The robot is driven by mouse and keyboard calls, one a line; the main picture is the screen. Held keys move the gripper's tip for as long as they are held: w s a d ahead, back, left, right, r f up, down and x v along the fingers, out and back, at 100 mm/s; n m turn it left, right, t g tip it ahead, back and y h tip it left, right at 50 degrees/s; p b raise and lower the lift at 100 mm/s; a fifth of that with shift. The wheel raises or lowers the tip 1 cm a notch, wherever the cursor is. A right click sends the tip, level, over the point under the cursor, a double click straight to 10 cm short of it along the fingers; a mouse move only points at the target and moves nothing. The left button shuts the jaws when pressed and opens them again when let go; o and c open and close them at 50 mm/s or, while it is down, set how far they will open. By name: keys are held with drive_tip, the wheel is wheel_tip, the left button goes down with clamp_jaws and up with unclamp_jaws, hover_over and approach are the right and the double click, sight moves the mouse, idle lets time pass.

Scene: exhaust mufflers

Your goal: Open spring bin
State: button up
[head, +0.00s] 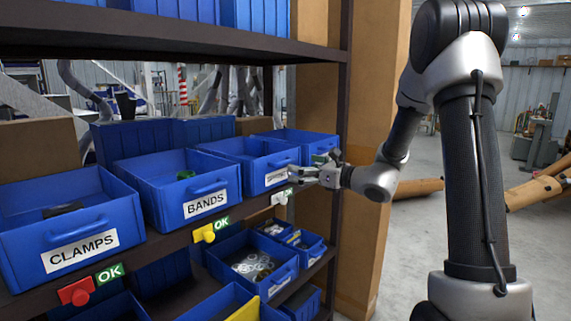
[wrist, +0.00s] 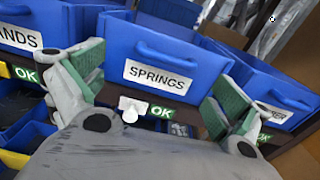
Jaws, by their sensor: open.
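The blue springs bin (wrist: 163,60) shows in the wrist view with a white SPRINGS label and a blue handle (wrist: 164,55) across its front. In the head view the springs bin (head: 250,150) stands on the middle shelf, right of the bands bin, its label partly hidden by my gripper. My gripper (head: 305,174) is in front of that bin. In the wrist view my gripper (wrist: 155,95) is open, its green-padded fingers on either side of the springs label, with nothing between them. Whether the fingers touch the bin, I cannot tell.
The bands bin (head: 190,185) and clamps bin (head: 65,215) stand to the left, and another blue bin (head: 305,140) to the right. A white button (wrist: 130,112) and OK tag (wrist: 160,112) sit below the springs bin. A shelf post (head: 343,100) rises close behind my gripper.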

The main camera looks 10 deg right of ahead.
sight(287, 162)
drive_tip(key=shift+m+t, duration=0.3)
drive_tip(key=x, duration=0.5)
drive_tip(key=d+x, duration=0.1)
drive_tip(key=x, duration=0.2)
drive_tip(key=shift+w+f, duration=0.15)
drive_tip(key=shift+w, duration=0.2)
drive_tip(key=c, duration=1.4)
